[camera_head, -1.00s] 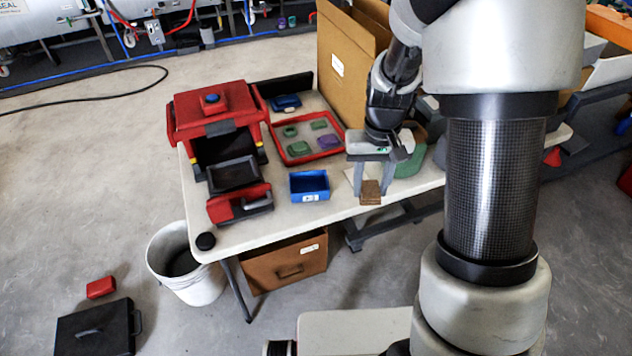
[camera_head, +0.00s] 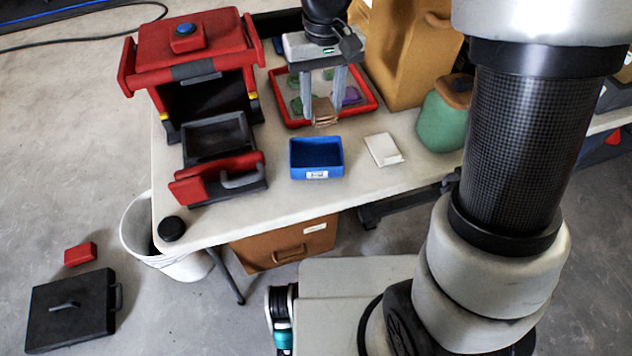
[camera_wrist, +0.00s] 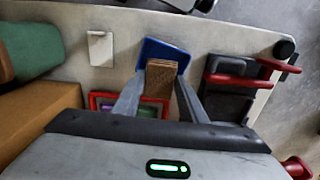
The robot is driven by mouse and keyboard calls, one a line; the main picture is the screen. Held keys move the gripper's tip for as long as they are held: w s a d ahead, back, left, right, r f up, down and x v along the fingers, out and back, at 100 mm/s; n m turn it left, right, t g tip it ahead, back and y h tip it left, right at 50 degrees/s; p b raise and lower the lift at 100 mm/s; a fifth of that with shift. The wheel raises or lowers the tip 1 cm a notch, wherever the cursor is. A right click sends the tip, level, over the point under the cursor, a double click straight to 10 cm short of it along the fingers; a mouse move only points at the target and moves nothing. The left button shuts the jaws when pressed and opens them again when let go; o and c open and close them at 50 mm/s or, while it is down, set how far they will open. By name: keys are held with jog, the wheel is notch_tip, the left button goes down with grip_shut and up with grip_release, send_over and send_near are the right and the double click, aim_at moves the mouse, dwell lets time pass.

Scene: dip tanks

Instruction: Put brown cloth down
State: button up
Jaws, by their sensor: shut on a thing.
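A folded brown cloth (camera_head: 323,111) is held between the fingers of my gripper (camera_head: 322,104). My gripper is shut on it and points down over the front part of the red tray in the head view. In the wrist view the brown cloth (camera_wrist: 160,78) sits between the two grey fingertips (camera_wrist: 158,85), with the blue bin (camera_wrist: 165,52) partly hidden behind it. I cannot tell the exact height of the cloth above the tray. The blue bin (camera_head: 316,170) stands just in front of the tray and looks empty.
The red tray (camera_head: 283,122) holds green and purple pieces. A red machine (camera_head: 187,45) with a black drawer stands left. A white pad (camera_head: 383,149), green container (camera_head: 441,119) and brown box (camera_head: 410,60) are right. A black round thing (camera_head: 171,229) sits at the table (camera_head: 240,222) corner.

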jog(key=shift+s+a+f+b, duration=0.2)
jog(key=shift+a+f+b, duration=0.3)
jog(key=shift+a+f, duration=0.1)
notch_tip(320, 180, down, 9)
jog(key=shift+f+b, duration=0.2)
jog(key=shift+b, duration=1.05)
jog(key=shift+f+b, duration=0.35)
jog(key=shift+f, duration=0.3)
jog(key=o, duration=0.9)
jog(key=shift+o, duration=0.2)
jog(key=shift+r, duration=0.15)
